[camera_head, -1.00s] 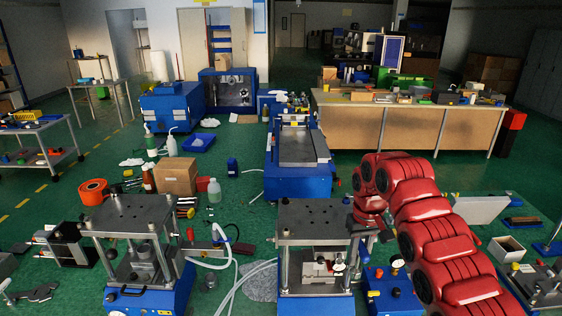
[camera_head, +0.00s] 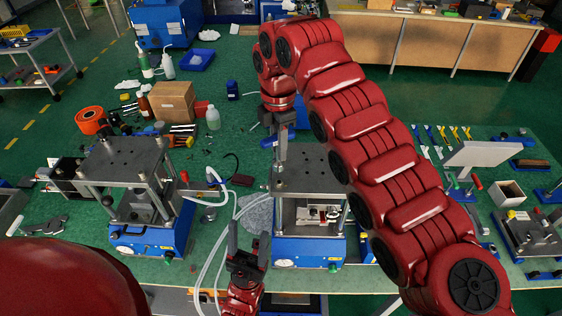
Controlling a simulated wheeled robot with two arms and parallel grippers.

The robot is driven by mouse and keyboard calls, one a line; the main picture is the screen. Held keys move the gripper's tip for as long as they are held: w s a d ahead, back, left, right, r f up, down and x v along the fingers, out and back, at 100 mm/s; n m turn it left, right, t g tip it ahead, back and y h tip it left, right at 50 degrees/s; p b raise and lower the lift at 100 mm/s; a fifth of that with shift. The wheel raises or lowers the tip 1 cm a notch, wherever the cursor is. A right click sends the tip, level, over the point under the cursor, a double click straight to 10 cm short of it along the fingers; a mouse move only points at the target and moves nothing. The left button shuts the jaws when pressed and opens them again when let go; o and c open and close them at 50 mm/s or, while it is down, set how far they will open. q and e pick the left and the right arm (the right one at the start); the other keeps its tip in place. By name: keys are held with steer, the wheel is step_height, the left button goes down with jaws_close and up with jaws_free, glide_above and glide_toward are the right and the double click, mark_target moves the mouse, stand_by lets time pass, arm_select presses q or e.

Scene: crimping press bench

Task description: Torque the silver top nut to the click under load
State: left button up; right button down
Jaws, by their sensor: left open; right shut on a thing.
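The right-hand press (camera_head: 325,170) has a grey top plate on posts and a blue base. The silver top nut cannot be picked out at this size. My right gripper (camera_head: 281,132) points down at the back left of that plate. It is shut on a narrow grey tool (camera_head: 282,152), mostly hidden by the fingers; whether its lower end touches the plate cannot be told. My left gripper (camera_head: 247,243) is open and empty, fingers pointing up the picture, in front of the press's left side.
A second press (camera_head: 125,170) stands to the left. Hoses (camera_head: 212,240) and a dark red block (camera_head: 241,180) lie between the presses. A cardboard box (camera_head: 172,102) and bottles stand behind. My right arm covers much of the bench right of the press.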

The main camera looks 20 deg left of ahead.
steer(key=shift+a+f, duration=0.1)
steer(key=shift+f+b, duration=1.6)
steer(key=shift+f, duration=0.65)
steer(key=shift+w+f+b, duration=0.1)
steer(key=shift+f+b, duration=0.75)
steer(key=shift+f, duration=0.3)
